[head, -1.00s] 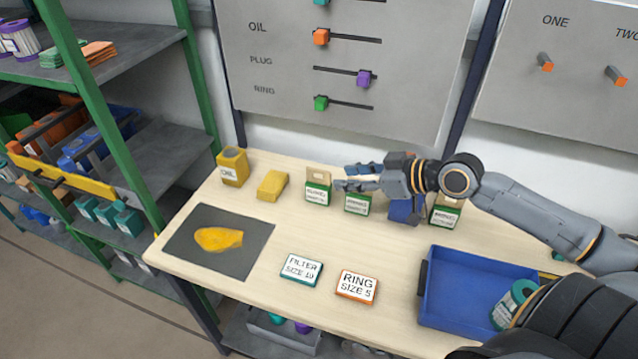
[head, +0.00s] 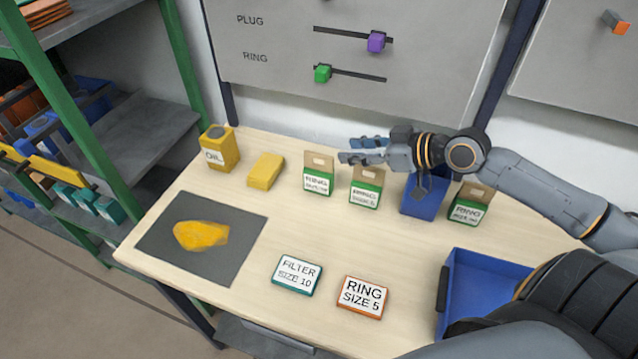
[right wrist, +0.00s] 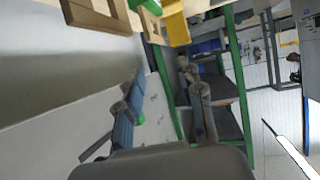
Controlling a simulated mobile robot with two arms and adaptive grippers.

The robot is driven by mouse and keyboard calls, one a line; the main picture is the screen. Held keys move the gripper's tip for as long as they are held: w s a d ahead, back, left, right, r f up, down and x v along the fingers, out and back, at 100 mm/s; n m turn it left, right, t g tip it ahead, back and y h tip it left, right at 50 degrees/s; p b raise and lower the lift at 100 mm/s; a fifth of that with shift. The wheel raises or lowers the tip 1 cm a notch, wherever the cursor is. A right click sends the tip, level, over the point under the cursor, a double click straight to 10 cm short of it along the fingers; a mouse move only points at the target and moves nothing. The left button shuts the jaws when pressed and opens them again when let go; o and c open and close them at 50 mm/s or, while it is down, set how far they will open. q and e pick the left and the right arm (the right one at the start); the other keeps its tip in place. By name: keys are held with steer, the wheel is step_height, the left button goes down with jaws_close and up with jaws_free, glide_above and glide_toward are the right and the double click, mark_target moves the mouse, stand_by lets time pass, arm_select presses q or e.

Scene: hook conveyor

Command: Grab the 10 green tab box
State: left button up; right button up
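Three brown card boxes with green lower parts and white labels stand upright along the back of the table. The left green tab box (head: 318,176) and the middle green tab box (head: 365,189) are close together. The right green tab box (head: 469,205) stands past a blue bin. The labels seem to read RING, but the sizes are too small to read surely. My right gripper (head: 348,150) is open and empty, pointing left, above and behind the left and middle boxes. Its spread fingers also show in the right wrist view (right wrist: 160,90). My left gripper is out of view.
A yellow oil can (head: 220,148), a yellow block (head: 266,170) and a dark mat (head: 170,255) are left. Cards FILTER SIZE 10 (head: 297,275) and RING SIZE 5 (head: 362,297) lie in front. The blue bin (head: 425,197) and a blue tray (head: 480,270) are right.

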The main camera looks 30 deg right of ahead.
mark_target(321, 156)
steer(key=x, duration=0.3)
steer(key=f+x, duration=0.1)
steer(key=x, duration=0.5)
steer(key=shift+s+d+f, duration=0.1)
steer(key=shift+s+f, duration=0.05)
steer(key=shift+f, duration=0.3)
steer(key=shift+w+a+p, duration=0.3)
steer(key=shift+w, duration=0.1)
steer(key=p+x, duration=0.1)
steer(key=x, duration=0.2)
steer(key=shift+w+a, duration=0.25)
steer(key=shift+a, duration=0.05)
steer(key=shift+w+a+f, duration=0.2)
steer(key=shift+w+f, duration=0.1)
steer(key=shift+f, duration=0.05)
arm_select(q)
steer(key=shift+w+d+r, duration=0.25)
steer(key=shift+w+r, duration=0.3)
arm_select(e)
steer(key=shift+c, duration=0.2)
jaws_close()
